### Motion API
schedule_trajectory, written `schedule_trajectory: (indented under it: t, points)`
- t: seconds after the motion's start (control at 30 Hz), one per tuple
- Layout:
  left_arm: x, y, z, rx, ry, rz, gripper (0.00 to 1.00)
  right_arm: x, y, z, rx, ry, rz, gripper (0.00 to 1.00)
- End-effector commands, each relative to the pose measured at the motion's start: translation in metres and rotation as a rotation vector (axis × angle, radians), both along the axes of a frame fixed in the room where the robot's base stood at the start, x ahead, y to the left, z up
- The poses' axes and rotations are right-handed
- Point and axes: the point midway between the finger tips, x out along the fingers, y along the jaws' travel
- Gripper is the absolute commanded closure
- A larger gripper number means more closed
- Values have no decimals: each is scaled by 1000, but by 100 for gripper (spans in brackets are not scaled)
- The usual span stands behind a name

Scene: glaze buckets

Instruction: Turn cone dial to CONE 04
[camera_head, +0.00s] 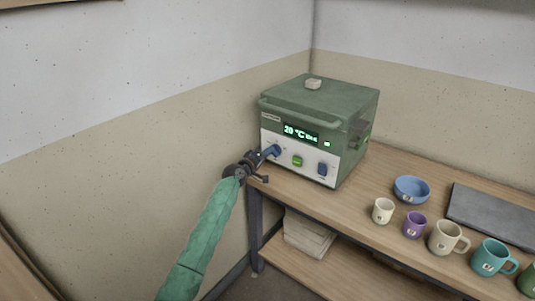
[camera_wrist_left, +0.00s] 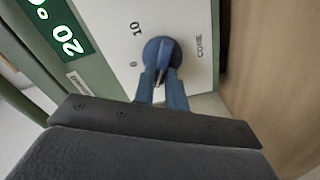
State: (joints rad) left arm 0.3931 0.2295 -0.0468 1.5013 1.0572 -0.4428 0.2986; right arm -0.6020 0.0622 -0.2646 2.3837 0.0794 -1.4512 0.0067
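The blue cone dial (camera_wrist_left: 160,52) sits on the white front panel of the green kiln (camera_head: 330,100), with "CONE", "0" and "10" printed around it. In the head view the dial (camera_head: 275,149) is at the panel's left. My left gripper (camera_head: 266,154) is at the dial. In the left wrist view its two blue fingertips (camera_wrist_left: 163,78) reach the dial's lower edge, one on each side of its narrow grip, with a small gap between them. I cannot tell whether they press on it. The display reads 20 °C; its smaller text is unreadable. My right gripper is out of view.
A green switch (camera_head: 297,160) and a blue control (camera_head: 322,169) are right of the dial. The wooden table (camera_head: 350,205) holds a blue bowl (camera_head: 411,189), several mugs and cups, and a grey slab (camera_head: 492,215). Pale slabs (camera_head: 308,232) lie on the lower shelf.

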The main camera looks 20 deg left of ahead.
Motion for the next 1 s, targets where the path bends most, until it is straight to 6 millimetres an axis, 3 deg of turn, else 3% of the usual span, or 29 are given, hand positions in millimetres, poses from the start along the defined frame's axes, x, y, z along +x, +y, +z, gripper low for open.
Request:
schedule_trajectory:
  t: [0.03,0.1,0.47,1.0]
  points:
    - [0,1,1,0,-1,2,78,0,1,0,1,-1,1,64]
    - [0,1,1,0,-1,2,65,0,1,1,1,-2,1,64]
    - [-4,2,-1,1,-1,1,65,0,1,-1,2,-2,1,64]
    - [-68,26,-1,1,0,2,65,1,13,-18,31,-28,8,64]
